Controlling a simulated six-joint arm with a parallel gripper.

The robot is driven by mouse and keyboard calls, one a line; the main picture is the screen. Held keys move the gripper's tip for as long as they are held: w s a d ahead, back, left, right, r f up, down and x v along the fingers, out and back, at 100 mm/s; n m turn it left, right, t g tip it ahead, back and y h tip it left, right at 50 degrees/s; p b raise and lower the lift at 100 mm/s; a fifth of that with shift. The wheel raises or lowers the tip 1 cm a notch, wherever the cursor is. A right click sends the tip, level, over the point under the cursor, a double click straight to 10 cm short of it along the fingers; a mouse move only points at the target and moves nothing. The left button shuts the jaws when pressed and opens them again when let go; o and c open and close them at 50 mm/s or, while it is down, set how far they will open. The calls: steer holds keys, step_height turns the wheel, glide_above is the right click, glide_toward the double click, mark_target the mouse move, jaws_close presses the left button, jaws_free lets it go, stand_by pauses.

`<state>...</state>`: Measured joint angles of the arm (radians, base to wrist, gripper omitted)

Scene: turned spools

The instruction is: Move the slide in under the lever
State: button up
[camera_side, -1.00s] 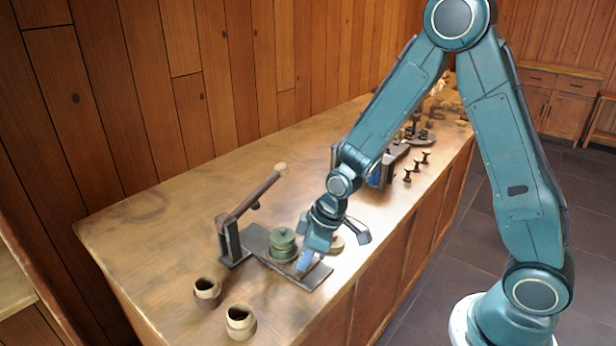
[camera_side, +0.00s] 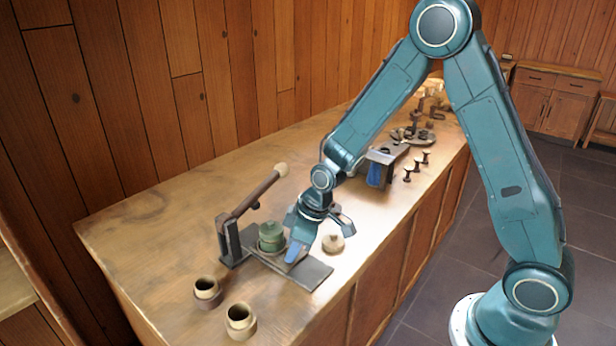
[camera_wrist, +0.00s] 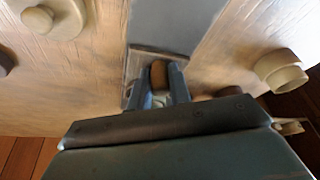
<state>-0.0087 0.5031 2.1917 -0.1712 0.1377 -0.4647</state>
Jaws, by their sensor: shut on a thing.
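The lever (camera_side: 252,200) slopes up from a dark post, with a pale knob at its end, raised over the press base (camera_side: 311,274). A green lidded pot (camera_side: 271,237) stands on the slide (camera_side: 268,258), at the lever end of the base, close to the post. My gripper (camera_side: 292,254) is low on the near side of the pot, shut on the slide's handle. In the wrist view the fingers (camera_wrist: 160,88) close around the brown handle (camera_wrist: 158,74), over the grey base. My fingers partly hide the slide in the side view.
Two open cups (camera_side: 207,291) (camera_side: 240,321) stand at the front left. A pale lidded round piece (camera_side: 333,243) sits just right of my gripper. A block with a blue part (camera_side: 380,170) and small dark spools (camera_side: 416,168) stand further back. The table left of the lever is clear.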

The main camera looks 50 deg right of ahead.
mark_target(279, 231)
steer(key=shift+w, duration=2.6)
steer(key=o, duration=0.7)
steer(key=shift+o, duration=0.2)
steer(key=shift+r, duration=0.2)
steer(key=shift+r, duration=3.35)
